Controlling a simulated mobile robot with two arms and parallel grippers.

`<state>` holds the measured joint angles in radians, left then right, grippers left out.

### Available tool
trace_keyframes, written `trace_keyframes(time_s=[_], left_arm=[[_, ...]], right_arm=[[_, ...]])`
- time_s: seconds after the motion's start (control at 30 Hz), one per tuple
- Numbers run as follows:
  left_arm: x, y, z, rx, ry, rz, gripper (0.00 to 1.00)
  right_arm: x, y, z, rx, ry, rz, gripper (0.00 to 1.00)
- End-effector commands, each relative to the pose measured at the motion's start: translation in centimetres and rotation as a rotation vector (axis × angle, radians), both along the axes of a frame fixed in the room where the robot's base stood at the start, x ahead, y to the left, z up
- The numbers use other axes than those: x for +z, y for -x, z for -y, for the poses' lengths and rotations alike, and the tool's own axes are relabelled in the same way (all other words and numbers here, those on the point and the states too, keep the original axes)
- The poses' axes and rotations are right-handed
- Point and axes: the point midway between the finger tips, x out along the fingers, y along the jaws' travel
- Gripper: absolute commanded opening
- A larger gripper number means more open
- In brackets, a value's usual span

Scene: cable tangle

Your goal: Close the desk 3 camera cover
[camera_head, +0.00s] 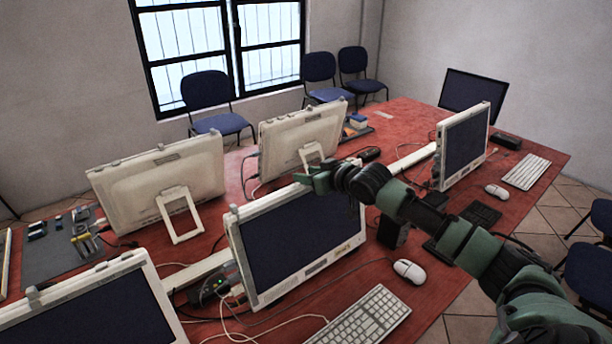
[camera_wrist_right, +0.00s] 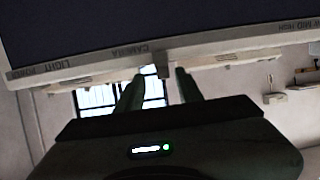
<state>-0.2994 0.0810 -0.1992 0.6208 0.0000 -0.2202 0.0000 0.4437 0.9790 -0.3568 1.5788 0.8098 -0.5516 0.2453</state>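My right gripper (camera_head: 318,178) is at the top edge of the middle front monitor (camera_head: 302,238), which has a cream frame and dark screen. In the right wrist view the picture is upside down and the monitor's frame (camera_wrist_right: 215,60) carries the word CAMERA. A small grey camera cover tab (camera_wrist_right: 162,66) sticks out from that edge. The two fingers (camera_wrist_right: 159,78) are open, one on each side of the tab, with visible gaps. The head view hides this tab behind the gripper. No desk number is readable. My left gripper is not in view.
Other monitors stand front left (camera_head: 95,312), back left (camera_head: 160,185), back middle (camera_head: 300,138) and right (camera_head: 463,145). A keyboard (camera_head: 365,318), a white mouse (camera_head: 409,271) and loose cables lie on the red table (camera_head: 455,275). Blue chairs (camera_head: 210,92) stand behind.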

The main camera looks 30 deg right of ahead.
Motion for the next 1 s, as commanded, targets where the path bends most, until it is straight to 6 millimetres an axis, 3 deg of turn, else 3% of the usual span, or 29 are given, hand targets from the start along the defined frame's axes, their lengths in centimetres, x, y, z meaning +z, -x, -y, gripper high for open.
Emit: trace_keyframes(time_s=[0.2, 0.4, 1.0], left_arm=[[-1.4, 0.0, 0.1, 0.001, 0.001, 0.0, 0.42], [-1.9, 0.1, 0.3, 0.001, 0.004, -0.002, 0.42], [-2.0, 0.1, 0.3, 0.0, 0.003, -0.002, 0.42]], right_arm=[[0.9, 3.5, 0.5, 0.0, 0.008, -0.003, 0.36], [1.9, 5.4, 0.9, -0.005, 0.004, -0.002, 0.36], [2.4, 6.0, 0.9, -0.004, 0.002, 0.0, 0.36]])
